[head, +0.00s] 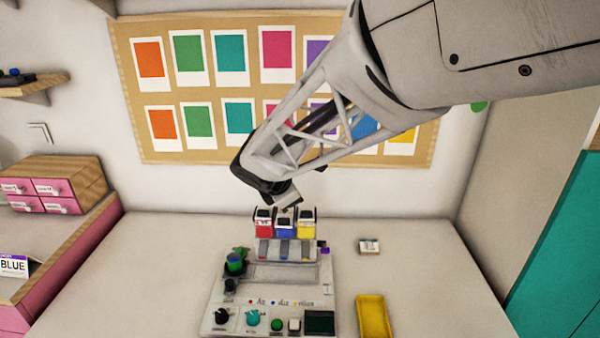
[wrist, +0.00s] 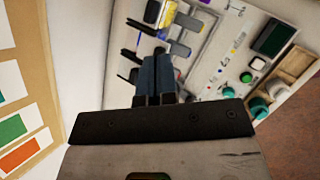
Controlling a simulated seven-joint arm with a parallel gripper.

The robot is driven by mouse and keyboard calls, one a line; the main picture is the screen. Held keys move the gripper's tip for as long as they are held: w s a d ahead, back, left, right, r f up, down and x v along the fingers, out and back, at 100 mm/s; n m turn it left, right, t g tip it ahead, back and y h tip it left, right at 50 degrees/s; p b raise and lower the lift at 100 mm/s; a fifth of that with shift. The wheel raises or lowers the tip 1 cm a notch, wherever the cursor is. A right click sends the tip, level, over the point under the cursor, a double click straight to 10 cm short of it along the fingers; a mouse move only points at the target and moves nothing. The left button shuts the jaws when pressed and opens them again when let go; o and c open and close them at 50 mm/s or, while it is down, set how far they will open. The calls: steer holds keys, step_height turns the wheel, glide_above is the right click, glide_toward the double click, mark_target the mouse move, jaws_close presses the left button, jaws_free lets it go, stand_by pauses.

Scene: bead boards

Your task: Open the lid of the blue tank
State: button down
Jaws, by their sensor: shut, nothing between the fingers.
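The blue tank (head: 285,227) stands in the middle of a row of three at the back of the bead board. The red tank (head: 265,229) is on its left and the yellow tank (head: 306,229) on its right. My gripper (head: 288,200) is shut and empty, just above and behind the blue tank's top. I cannot tell whether it touches the lid, which it partly hides. In the wrist view my gripper (wrist: 157,76) points toward the tank row and covers much of it. The yellow tank (wrist: 160,12) shows at the top there.
The board (head: 216,310) carries knobs, buttons and a dark screen (head: 320,322). A green cup-like item (head: 235,264) sits at its left. A yellow tray (head: 371,318) and a small white box (head: 369,247) lie to the right, with free table around them.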

mark_target(284, 218)
steer(key=w+a+r+m+g+y, duration=0.1)
steer(key=w+m+g+y, duration=0.2)
steer(key=w+m+g, duration=0.7)
steer(key=shift+w+a+r+m, duration=0.25)
steer(key=shift+w+m, duration=2.35)
steer(key=shift+m, duration=4)
steer(key=shift+f, duration=0.2)
steer(key=shift+s+f, duration=1.3)
steer(key=shift+f, duration=0.2)
steer(key=shift+s+f, duration=1.3)
steer(key=shift+f, duration=0.25)
steer(key=shift+s+f, duration=1.3)
steer(key=shift+f, duration=0.2)
